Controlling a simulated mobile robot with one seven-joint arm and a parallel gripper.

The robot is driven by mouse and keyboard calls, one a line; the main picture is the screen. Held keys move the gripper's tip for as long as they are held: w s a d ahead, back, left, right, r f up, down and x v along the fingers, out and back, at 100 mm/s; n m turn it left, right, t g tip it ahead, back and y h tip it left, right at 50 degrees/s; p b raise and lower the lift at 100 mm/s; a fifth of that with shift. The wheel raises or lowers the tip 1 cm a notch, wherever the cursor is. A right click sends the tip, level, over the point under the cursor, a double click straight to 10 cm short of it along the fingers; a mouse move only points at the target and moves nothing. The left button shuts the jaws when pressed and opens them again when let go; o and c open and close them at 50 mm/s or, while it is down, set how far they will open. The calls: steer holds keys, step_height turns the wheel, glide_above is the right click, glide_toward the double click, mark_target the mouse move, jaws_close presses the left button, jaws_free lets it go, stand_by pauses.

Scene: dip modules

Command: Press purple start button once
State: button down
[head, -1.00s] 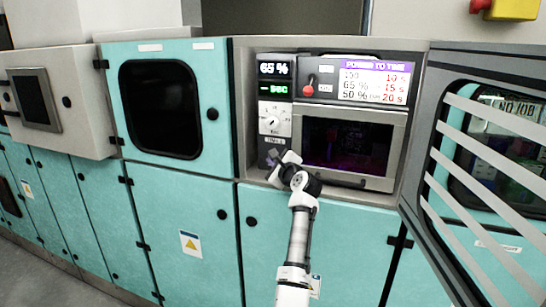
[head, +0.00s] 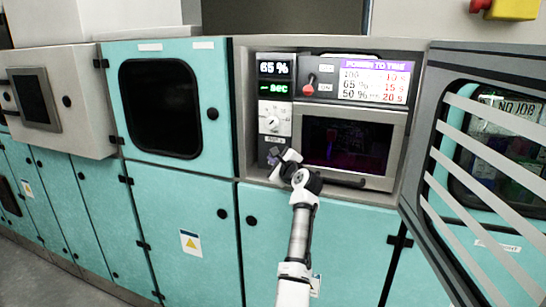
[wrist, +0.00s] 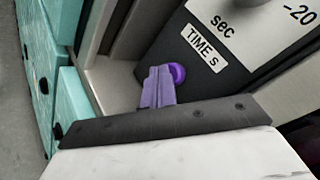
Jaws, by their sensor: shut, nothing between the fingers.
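The round purple button (wrist: 177,73) sits on the dark panel below the "TIME s" label in the wrist view. My gripper (wrist: 158,76) shows as shut greyish-purple fingers, with nothing between them. Their tips overlap the left edge of the button in the picture; I cannot tell whether they touch it. In the head view my gripper (head: 274,158) is at the lower part of the control panel, below the dial, and the button cannot be made out clearly there.
A white dial (head: 271,123) sits above, under a display (head: 274,78) reading 65 % and "- sec". A red-handled switch (head: 309,88) is beside a power-to-time chart (head: 374,82). The dark oven window (head: 346,146) is right. A striped door (head: 485,170) stands open at far right.

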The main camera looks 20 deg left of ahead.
steer(key=shift+w, duration=0.3)
stand_by(0.5)
steer(key=shift+s, duration=1.05)
steer(key=shift+s+a, duration=0.1)
steer(key=shift+s, duration=2.4)
